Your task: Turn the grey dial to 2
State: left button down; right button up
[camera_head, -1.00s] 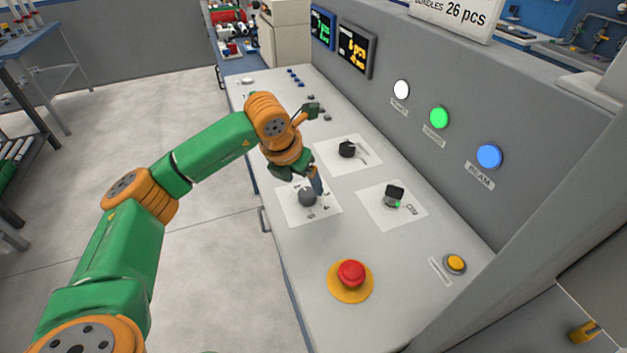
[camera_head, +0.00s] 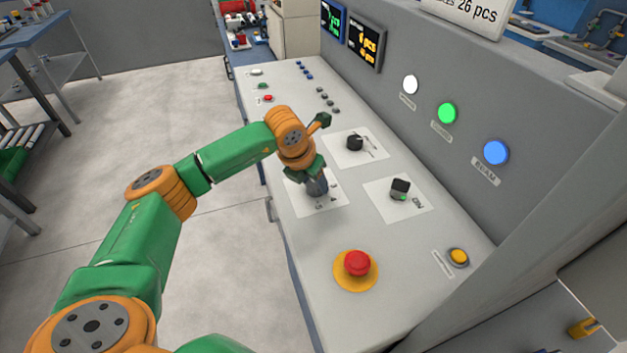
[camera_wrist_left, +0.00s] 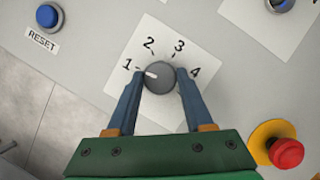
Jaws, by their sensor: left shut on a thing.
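The grey dial (camera_wrist_left: 160,79) sits on a white plate (camera_wrist_left: 193,42) marked 1, 2, 3 and 4 in the left wrist view. Its white pointer mark faces left, toward the 1. My left gripper (camera_wrist_left: 159,75) has one blue-grey finger on each side of the dial and is shut on it. In the head view my left gripper (camera_head: 318,187) points down over the same plate (camera_head: 330,206) and mostly hides the dial. My right gripper is not in view.
A red mushroom button (camera_head: 357,263) on a yellow base stands nearer on the panel. A black knob (camera_head: 355,142) and a black switch (camera_head: 400,187) with a green light stand to the right. White, green and blue lamps line the upright wall. A RESET button (camera_wrist_left: 49,16) shows at upper left.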

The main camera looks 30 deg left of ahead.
pick_arm(q)
jog(key=shift+a+f+m+h+b, duration=0.1)
jog(key=shift+m+h+b, duration=0.4)
jog(key=shift+m, duration=0.5)
jog(key=shift+w+m+b, duration=0.1)
jog(key=shift+m+b, duration=0.25)
jog(key=shift+m, duration=0.55)
jog(key=shift+m+g+h, duration=0.4)
jog(key=shift+m+h, duration=0.3)
jog(key=shift+m, duration=0.5)
jog(key=shift+a+m+g+h, duration=0.1)
jog(key=shift+m+g+h, duration=0.35)
jog(key=shift+m, duration=1.45)
jog(key=shift+c, duration=1.4)
grip_release()
jog(key=shift+w, duration=0.1)
